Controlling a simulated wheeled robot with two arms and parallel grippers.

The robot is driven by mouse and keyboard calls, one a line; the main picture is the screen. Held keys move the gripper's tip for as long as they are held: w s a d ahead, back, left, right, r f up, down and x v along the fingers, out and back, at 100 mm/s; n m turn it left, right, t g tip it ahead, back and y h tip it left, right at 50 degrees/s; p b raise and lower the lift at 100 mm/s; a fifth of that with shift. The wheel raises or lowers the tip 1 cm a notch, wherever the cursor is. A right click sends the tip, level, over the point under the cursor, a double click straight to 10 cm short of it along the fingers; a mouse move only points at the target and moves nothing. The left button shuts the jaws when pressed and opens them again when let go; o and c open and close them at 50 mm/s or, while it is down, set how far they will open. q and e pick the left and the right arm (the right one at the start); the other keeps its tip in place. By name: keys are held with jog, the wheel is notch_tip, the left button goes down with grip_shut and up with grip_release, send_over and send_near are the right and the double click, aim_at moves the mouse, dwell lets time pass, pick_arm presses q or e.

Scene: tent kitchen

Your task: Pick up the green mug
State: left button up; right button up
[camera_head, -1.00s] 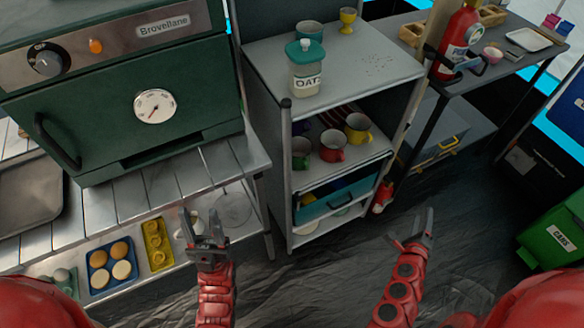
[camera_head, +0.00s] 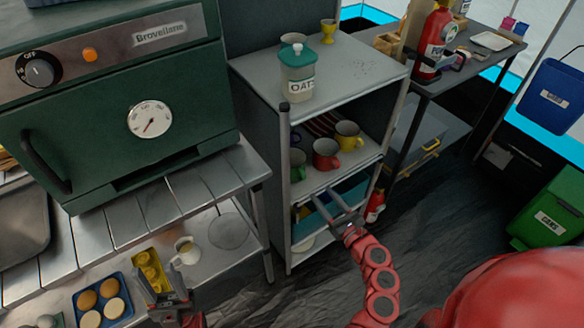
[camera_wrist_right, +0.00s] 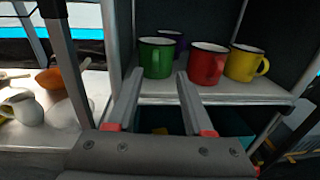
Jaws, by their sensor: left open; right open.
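The green mug (camera_wrist_right: 157,57) stands upright at the left of the middle shelf, beside a red mug (camera_wrist_right: 206,63) and a yellow mug (camera_wrist_right: 245,62). In the head view the green mug (camera_head: 298,165) is partly behind the shelf's front post. My right gripper (camera_wrist_right: 156,82) is open and empty, in front of the shelf with the green mug beyond its fingertips. In the head view my right gripper (camera_head: 334,204) is just below the shelf's front edge. My left gripper (camera_head: 162,277) is low at the left, by the counter, open.
The shelf unit has a front post (camera_head: 284,190) close to the green mug. A dark mug (camera_wrist_right: 174,39) stands behind. An oats jar (camera_head: 297,75) stands on top. The counter (camera_head: 205,205) and green oven (camera_head: 110,110) are at left.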

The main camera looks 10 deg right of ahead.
aim_at(303, 173)
jog(key=x, duration=0.6)
jog(key=a+x, duration=0.1)
jog(key=x, duration=0.2)
jog(key=shift+s+r, duration=0.1)
jog(key=shift+r, duration=0.2)
jog(key=shift+w, duration=0.35)
jog(key=shift+c, duration=0.4)
grip_shut()
